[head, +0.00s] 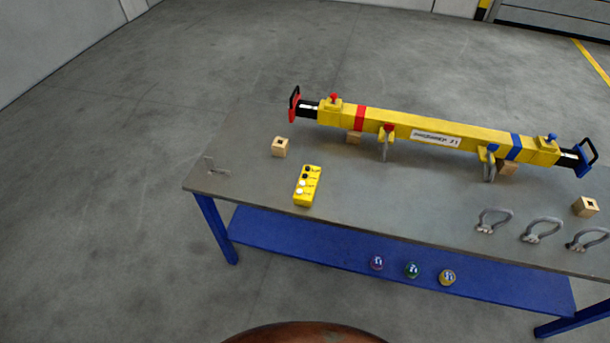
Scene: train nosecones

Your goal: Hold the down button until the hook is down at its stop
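A yellow control box (308,186) with dark buttons at its far end and pale buttons at its near end lies on the left part of the grey table (250,180). Small marks stand beside the buttons, too small to read, so I cannot tell which is the down button. No crane hook is clearly in view. Two grey hook-like parts, one under a red knob (386,152) and one under a blue knob (490,170), hang at the yellow beam. Neither of my grippers is in view, and nothing touches the control box.
The yellow beam (470,140) with red and blue end handles lies along the table's back. Wooden blocks (280,147), several grey shackles (494,220) and a small metal bracket (214,168) are on the table.

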